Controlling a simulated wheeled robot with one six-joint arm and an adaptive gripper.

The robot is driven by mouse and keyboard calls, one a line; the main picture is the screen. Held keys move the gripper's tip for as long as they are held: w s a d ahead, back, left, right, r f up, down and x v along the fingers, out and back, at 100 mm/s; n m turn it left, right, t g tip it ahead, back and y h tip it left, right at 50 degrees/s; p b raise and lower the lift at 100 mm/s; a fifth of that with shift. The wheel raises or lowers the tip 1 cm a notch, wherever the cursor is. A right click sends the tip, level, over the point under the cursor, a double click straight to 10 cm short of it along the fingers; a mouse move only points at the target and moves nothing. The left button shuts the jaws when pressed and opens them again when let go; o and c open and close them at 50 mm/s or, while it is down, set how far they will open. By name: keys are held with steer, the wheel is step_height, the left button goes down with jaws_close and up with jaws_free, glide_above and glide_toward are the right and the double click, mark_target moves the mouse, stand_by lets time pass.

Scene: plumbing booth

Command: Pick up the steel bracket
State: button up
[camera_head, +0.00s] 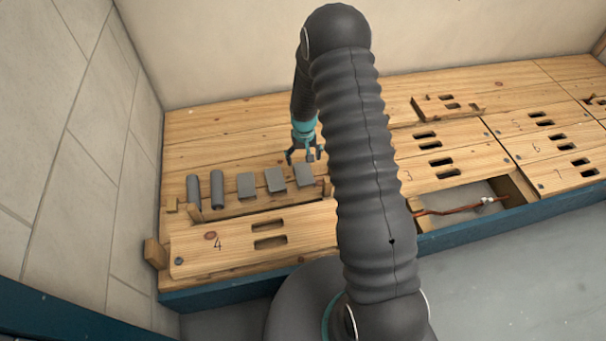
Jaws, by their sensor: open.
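I cannot tell for sure which piece is the steel bracket.
Right of my arm, an open bay holds a copper pipe (450,211). A tiled wall (60,140) bounds the left side.

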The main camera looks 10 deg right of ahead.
mark_target(302, 168)
steer(key=shift+a+f, duration=0.15)
steer(key=shift+f, duration=1.2)
steer(key=shift+a+f, duration=0.15)
steer(key=shift+f, duration=1.2)
steer(key=c, duration=1.3)
